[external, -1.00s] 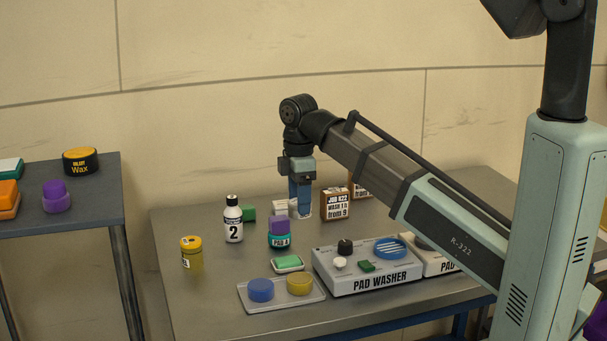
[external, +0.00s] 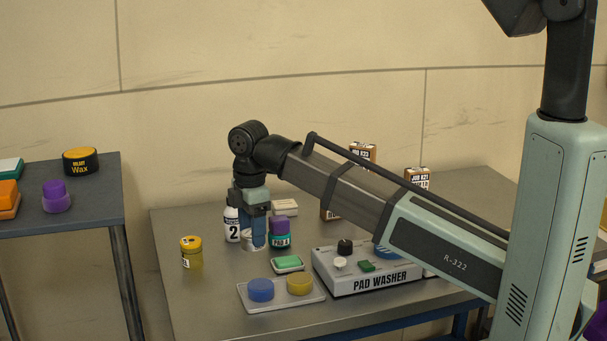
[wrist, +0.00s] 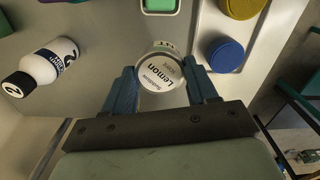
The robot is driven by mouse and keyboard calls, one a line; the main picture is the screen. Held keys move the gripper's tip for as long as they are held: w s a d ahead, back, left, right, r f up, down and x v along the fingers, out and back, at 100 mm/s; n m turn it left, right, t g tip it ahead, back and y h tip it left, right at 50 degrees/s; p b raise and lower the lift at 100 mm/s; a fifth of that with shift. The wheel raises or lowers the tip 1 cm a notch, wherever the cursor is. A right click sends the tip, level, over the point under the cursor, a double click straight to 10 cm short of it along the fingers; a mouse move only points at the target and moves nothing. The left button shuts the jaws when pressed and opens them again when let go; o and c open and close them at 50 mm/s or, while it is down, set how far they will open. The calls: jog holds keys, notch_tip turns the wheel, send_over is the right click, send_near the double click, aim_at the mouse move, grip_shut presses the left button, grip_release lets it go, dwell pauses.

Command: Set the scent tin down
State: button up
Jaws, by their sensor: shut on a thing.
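The scent tin (wrist: 161,73), a small round white tin with "Lemon" on its lid, is between the two blue fingers of my gripper (wrist: 161,90) in the wrist view. The fingers are shut on its sides. In the external view my gripper (external: 253,233) points down with the tin (external: 253,246) low over the grey table, between the white bottle marked 2 and a teal and purple jar. I cannot tell whether the tin's base touches the table.
The bottle (external: 231,224) stands close left, the teal and purple jar (external: 279,233) close right. A yellow jar (external: 191,253), a green pad in a tray (external: 288,264), a tray with blue and yellow discs (external: 282,305) and the pad washer (external: 367,281) stand around. Bare table lies between them.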

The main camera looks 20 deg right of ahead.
jog(key=shift+f, duration=3.15)
jog(key=shift+f, duration=0.1)
jog(key=o, duration=1.1)
jog(key=shift+c, duration=0.2)
notch_tip(320, 180, up, 12)
jog(key=shift+r, duration=0.1)
